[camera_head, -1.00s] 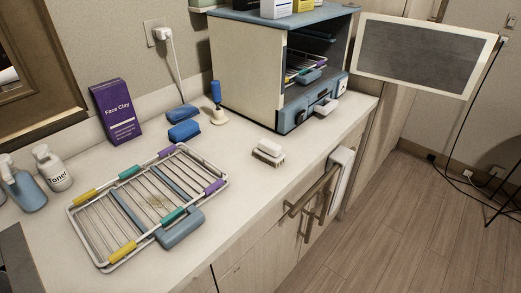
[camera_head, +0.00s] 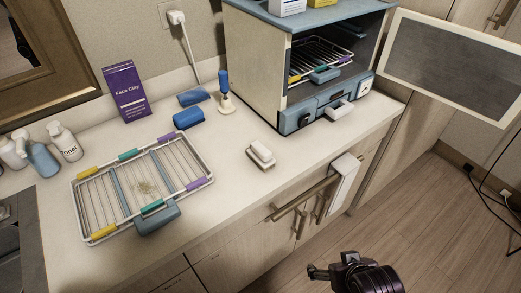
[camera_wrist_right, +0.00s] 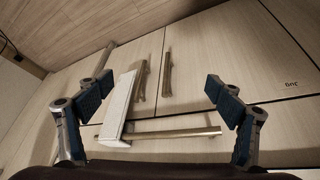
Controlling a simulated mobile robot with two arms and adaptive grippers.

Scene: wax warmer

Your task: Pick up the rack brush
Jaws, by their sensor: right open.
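The rack brush (camera_head: 261,154), a small white-handled brush with bristles beneath, lies on the counter right of the wire rack in the head view. My right gripper (camera_head: 332,268) is at the bottom of the head view, over the floor in front of the cabinets, well apart from the brush. In the right wrist view my right gripper (camera_wrist_right: 158,86) is open and empty, its two fingers wide apart before the cabinet doors. The brush is not in the wrist view. My left gripper is not in view.
The wire rack (camera_head: 102,207) with coloured sleeves lies left of the brush. The open warmer (camera_head: 256,66) stands behind right, its door (camera_head: 440,62) swung out. A blue brush-like item (camera_head: 188,118) lies behind.

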